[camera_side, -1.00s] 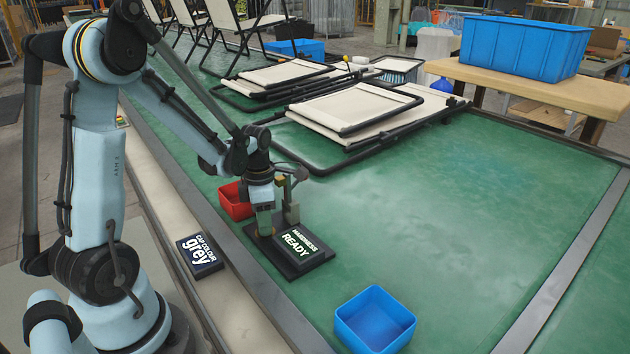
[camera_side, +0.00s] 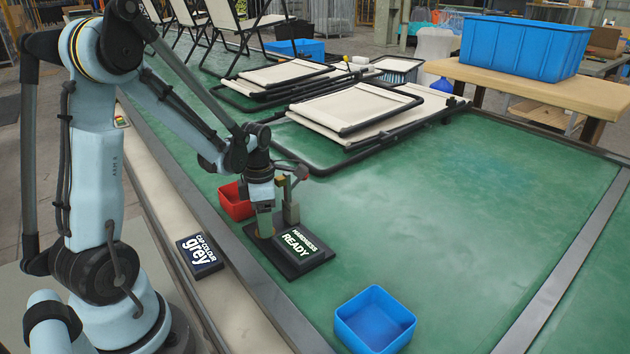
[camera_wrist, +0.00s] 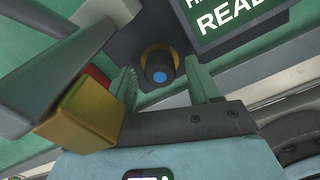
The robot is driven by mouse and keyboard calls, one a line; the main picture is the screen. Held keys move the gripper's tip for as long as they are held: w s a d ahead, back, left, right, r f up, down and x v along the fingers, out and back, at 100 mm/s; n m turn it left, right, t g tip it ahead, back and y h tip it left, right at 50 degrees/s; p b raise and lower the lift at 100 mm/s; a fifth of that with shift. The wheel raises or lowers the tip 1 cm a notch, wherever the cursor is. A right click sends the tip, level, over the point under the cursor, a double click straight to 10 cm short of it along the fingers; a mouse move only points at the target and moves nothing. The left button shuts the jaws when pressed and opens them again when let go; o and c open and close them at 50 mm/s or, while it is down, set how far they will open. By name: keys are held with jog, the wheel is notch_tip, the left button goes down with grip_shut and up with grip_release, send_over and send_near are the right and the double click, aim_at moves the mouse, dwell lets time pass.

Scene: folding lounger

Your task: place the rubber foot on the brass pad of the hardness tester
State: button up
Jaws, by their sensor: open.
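The rubber foot (camera_wrist: 159,72) is a short dark cylinder with a blue dot on its top. In the wrist view it stands on the brass pad (camera_wrist: 149,53), whose ring shows around its far side. The hardness tester (camera_side: 314,259) is a dark plate with a screen reading "HARDNESS READY" and a grey post. My gripper (camera_wrist: 163,84) is open, one green finger on each side of the foot, with gaps visible between fingers and foot. In the side view my gripper (camera_side: 264,232) is low over the pad and hides the foot.
A red bin (camera_side: 236,203) stands just behind the tester, and a blue bin (camera_side: 374,320) in front of it. A sign reading "CAP COLOUR grey" (camera_side: 200,255) is at the left. Folded loungers (camera_side: 355,110) lie farther back. The green bench right of the tester is clear.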

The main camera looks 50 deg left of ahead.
notch_tip(320, 180, up, 11)
jog(key=s+d+m+t, duration=0.1)
jog(key=d+m+t, duration=0.2)
jog(key=d+m, duration=0.4)
jog(key=s+d+r+m+t, duration=0.1)
jog(key=d+m+t, duration=0.3)
jog(key=m, duration=2)
jog(key=d, duration=0.4)
jog(key=shift+r, duration=0.15)
